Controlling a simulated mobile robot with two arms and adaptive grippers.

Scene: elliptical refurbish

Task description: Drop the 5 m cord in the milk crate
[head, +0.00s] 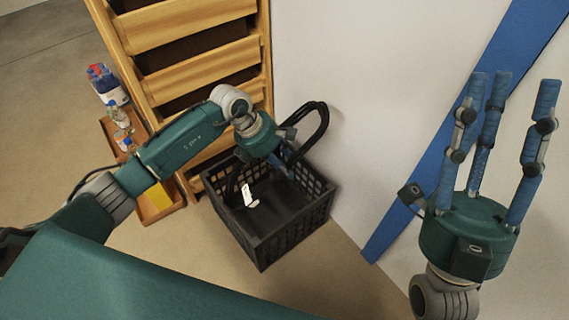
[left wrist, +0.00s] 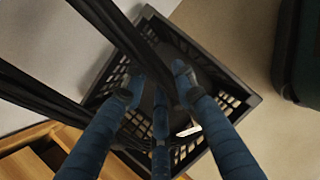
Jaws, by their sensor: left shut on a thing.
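The black milk crate (head: 283,222) stands on the floor against the white wall, and its slotted wall and rim also show in the left wrist view (left wrist: 205,58). My left gripper (head: 279,160) is over the crate's opening, shut on the black cord (head: 322,122). The cord hangs in a loop, with a white tag (head: 247,194) low on it over the crate. In the left wrist view the cord (left wrist: 118,35) runs between the blue fingers. Whether it touches the crate's bottom is hidden. My right gripper (head: 492,130) is raised at the right, fingers spread and empty.
A wooden shelf unit (head: 200,55) stands behind the crate, to its left. A blue strip (head: 440,160) crosses the wall. The floor right of the crate is clear.

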